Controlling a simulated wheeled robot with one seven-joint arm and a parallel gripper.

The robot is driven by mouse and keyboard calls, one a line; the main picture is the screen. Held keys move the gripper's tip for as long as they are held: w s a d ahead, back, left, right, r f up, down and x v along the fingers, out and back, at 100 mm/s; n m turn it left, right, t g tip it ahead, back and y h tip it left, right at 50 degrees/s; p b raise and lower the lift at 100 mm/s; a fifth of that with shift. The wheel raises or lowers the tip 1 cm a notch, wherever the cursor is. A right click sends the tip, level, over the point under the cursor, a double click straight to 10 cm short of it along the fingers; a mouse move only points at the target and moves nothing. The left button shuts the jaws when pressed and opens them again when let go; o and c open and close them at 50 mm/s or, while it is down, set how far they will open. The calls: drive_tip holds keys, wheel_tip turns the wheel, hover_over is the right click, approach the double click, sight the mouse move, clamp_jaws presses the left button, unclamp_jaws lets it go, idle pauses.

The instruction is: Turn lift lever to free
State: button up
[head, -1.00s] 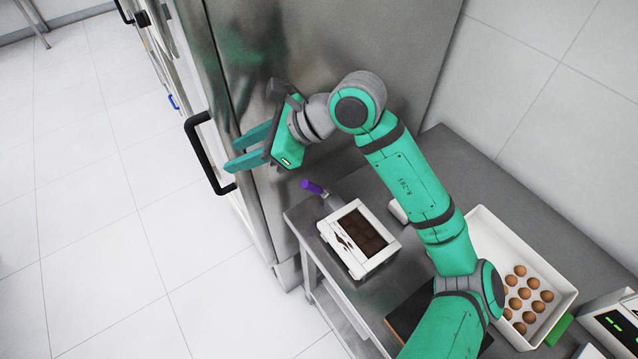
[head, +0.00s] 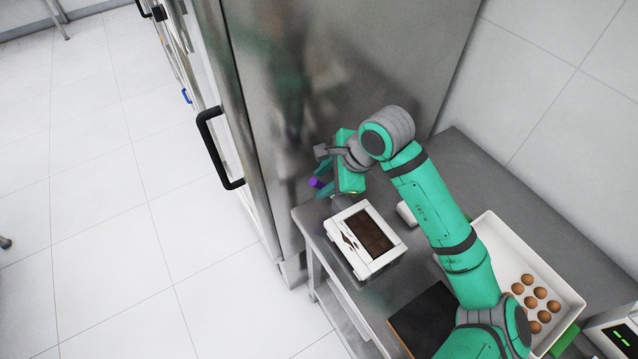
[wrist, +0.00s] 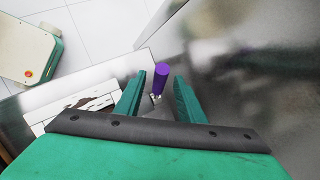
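No lift lever or mixer can be made out in these views. A tool with a purple handle (head: 315,182) and grey lower part stands at the far left end of the steel table (head: 375,285). The purple handle (wrist: 161,77) points up between my fingers in the wrist view. My gripper (head: 322,180) is open around it, with a gap on each side in the wrist view (wrist: 159,88). My gripper hides the tool's lower part in the head view.
A white box of dark brown blocks (head: 345,258) sits just in front of the tool. A steel cabinet (head: 330,60) with a black handle (head: 213,150) stands behind. A white tray of eggs (head: 492,222) and a dark board (head: 425,318) lie further right.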

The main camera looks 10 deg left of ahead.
sight(321, 183)
drive_tip(key=shift+x, duration=1.55)
clamp_jaws()
